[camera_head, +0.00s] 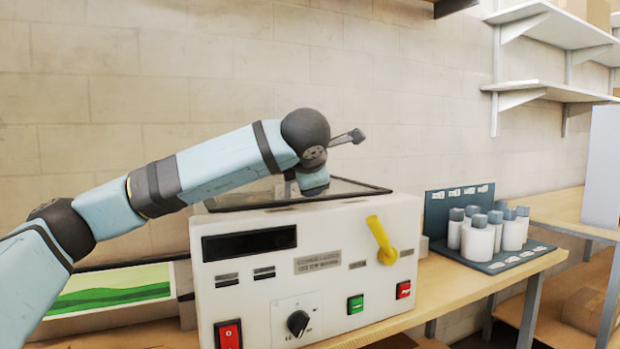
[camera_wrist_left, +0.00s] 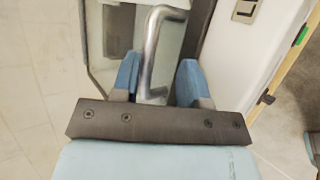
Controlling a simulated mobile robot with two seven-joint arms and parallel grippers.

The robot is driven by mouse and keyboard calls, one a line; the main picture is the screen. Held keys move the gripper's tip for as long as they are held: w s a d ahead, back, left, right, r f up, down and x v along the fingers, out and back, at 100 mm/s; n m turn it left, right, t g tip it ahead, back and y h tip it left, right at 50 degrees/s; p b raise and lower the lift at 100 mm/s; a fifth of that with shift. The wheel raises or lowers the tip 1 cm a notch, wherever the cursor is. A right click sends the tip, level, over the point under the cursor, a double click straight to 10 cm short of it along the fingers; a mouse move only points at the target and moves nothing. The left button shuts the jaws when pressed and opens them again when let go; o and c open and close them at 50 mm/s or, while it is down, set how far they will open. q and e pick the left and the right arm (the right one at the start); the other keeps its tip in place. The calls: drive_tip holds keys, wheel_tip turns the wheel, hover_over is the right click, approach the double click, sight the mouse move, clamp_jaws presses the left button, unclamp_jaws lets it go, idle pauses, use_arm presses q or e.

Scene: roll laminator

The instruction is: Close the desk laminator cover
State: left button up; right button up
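The laminator (camera_head: 305,265) is a white box with a dark display, a black knob, a yellow lever (camera_head: 381,240) and red and green buttons. Its cover (camera_head: 352,188) is a clear panel with a dark frame, showing above the box's top; I cannot tell its exact angle. My left arm reaches over the laminator, its wrist pointing down at the cover; its fingertips are hidden in the head view. In the left wrist view, my left gripper (camera_wrist_left: 157,68) has its blue fingers apart, either side of a bent metal handle (camera_wrist_left: 150,55). Contact is unclear.
A dark rack (camera_head: 455,215) with several white, grey-capped cylinders stands right of the laminator on the wooden table (camera_head: 540,215). A green-patterned sheet (camera_head: 110,290) lies at the left. Wall shelves (camera_head: 545,92) are at upper right.

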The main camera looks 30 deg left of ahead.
use_arm(q)
drive_tip(key=shift+s+d+f, duration=0.25)
drive_tip(key=shift+d+f, duration=0.05)
drive_tip(key=shift+f, duration=0.3)
drive_tip(key=r+p+v, duration=0.1)
drive_tip(key=v, duration=1.3)
drive_tip(key=shift+w+a+p, duration=0.25)
drive_tip(key=shift+w+p, duration=0.05)
drive_tip(key=shift+p, duration=0.05)
use_arm(e)
drive_tip(key=f, duration=0.1)
drive_tip(key=d+f+g, duration=0.1)
drive_tip(key=s+f+h, duration=0.1)
drive_tip(key=shift+d+g, duration=0.25)
drive_tip(key=shift+g, duration=0.05)
drive_tip(key=shift+a, duration=0.1)
